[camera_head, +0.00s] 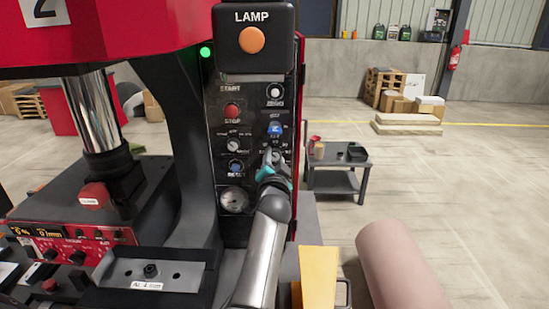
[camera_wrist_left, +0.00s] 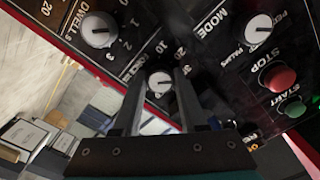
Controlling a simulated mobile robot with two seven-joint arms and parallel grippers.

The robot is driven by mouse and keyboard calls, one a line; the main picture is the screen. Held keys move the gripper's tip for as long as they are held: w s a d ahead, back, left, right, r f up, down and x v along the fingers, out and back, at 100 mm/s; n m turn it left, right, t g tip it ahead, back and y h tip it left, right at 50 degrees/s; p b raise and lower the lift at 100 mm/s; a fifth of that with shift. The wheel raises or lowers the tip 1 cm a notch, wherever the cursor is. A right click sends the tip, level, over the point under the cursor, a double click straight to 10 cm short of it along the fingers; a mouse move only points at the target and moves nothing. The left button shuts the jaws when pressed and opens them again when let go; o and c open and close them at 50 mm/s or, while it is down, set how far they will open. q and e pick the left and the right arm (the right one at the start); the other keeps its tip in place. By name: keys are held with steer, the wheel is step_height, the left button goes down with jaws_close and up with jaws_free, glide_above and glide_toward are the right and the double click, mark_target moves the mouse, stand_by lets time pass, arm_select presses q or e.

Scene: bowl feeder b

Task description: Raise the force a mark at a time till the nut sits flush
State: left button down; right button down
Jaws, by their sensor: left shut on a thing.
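In the head view my left gripper (camera_head: 272,160) reaches the lower right of the black control panel (camera_head: 215,110) and hides part of a dial there. In the left wrist view the two fingers of my left gripper (camera_wrist_left: 159,76) stand either side of a small white-topped knob (camera_wrist_left: 160,84) with scale numbers around it, its label partly covered; they are shut on it. A grey plate (camera_head: 122,272) with a dark round piece (camera_head: 151,270) at its middle, perhaps the nut, lies at the lower left; how flush it sits I cannot tell. My right gripper is not in view.
The lamp box (camera_head: 252,40) has an unlit-looking orange lamp. Near the gripper are the dwell knob (camera_wrist_left: 98,30), mode knob (camera_wrist_left: 259,28) and red stop button (camera_wrist_left: 277,75). The press's chrome column (camera_head: 92,110) stands left. A small cart (camera_head: 340,165) stands on open floor behind.

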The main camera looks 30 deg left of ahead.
arm_select(q)
steer(key=shift+m, duration=0.3)
steer(key=shift+c, duration=2.2)
jaws_free()
steer(key=shift+s, duration=0.1)
